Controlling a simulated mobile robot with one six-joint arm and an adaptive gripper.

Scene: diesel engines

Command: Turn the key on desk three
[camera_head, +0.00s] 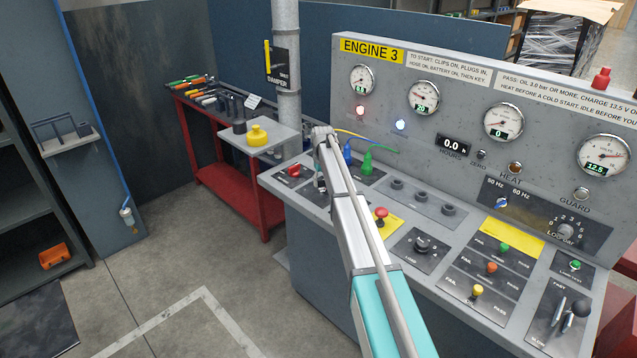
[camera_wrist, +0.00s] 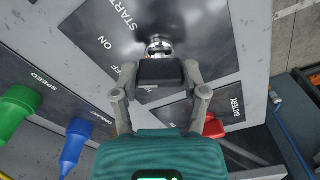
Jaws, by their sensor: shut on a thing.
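The grey desk (camera_head: 310,262) carries a yellow ENGINE 3 sign (camera_head: 371,50). In the wrist view, a dark plate (camera_wrist: 97,42) on it is marked START, ON and OFF. A silver key switch (camera_wrist: 158,46) stands on that plate. My gripper (camera_wrist: 160,75) is shut on the dark head of the key (camera_wrist: 160,71), one finger at each side. The key's exact angle against the marks is hard to tell. In the head view my arm largely hides the key and gripper at the desk's left part.
A red battery switch (camera_head: 294,170) sits close beside the gripper, left of it. A blue plug (camera_head: 346,154) and a green plug (camera_head: 367,163) stand behind it. A red mushroom button (camera_head: 381,215) is right of my arm. A red tool bench (camera_head: 235,180) stands behind left. Open floor lies front left.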

